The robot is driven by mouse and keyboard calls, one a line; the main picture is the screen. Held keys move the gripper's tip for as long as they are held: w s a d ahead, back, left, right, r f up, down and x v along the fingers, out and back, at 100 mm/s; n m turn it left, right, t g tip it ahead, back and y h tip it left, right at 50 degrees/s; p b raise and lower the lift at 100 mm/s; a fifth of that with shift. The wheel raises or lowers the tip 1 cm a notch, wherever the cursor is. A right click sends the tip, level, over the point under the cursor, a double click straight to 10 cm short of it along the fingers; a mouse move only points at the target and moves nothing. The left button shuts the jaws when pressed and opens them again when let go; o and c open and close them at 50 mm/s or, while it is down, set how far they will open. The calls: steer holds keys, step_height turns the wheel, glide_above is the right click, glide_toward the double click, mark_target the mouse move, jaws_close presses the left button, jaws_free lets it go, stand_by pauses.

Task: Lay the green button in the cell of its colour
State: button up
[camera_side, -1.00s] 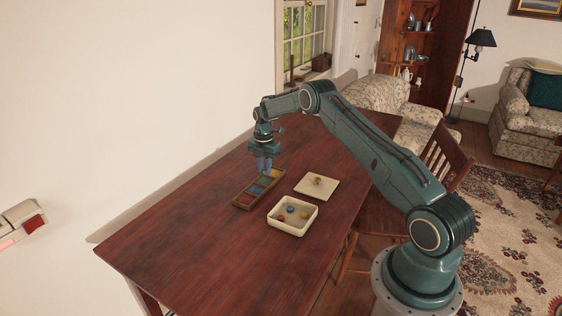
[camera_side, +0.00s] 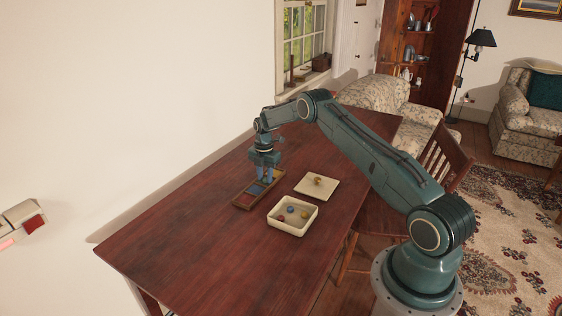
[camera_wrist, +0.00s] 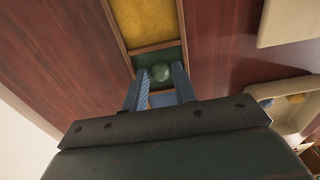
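The green button (camera_wrist: 160,72) shows in the wrist view over the green cell (camera_wrist: 174,54) of the sorting tray (camera_side: 237,204). My gripper (camera_wrist: 160,76) points down into the tray, one fingertip on each side of the button. Whether the fingertips press on the button or stand just clear of it is too fine to tell. The yellow cell (camera_wrist: 146,20) lies beyond the green cell, and a strip of the blue cell (camera_wrist: 162,100) shows between my fingers. In the side view my gripper (camera_side: 267,178) hides the tray's far end.
A cream box (camera_side: 293,231) with several buttons stands right of the tray. A cream square plate (camera_side: 327,189) with a small yellowish object (camera_side: 318,181) lies behind the box. The near left of the wooden table (camera_side: 190,255) is clear.

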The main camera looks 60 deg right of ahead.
mark_target(265, 178)
step_height(265, 178, up, 12)
steer(key=shift+r, duration=0.2)
stand_by(0.7)
stand_by(0.5)
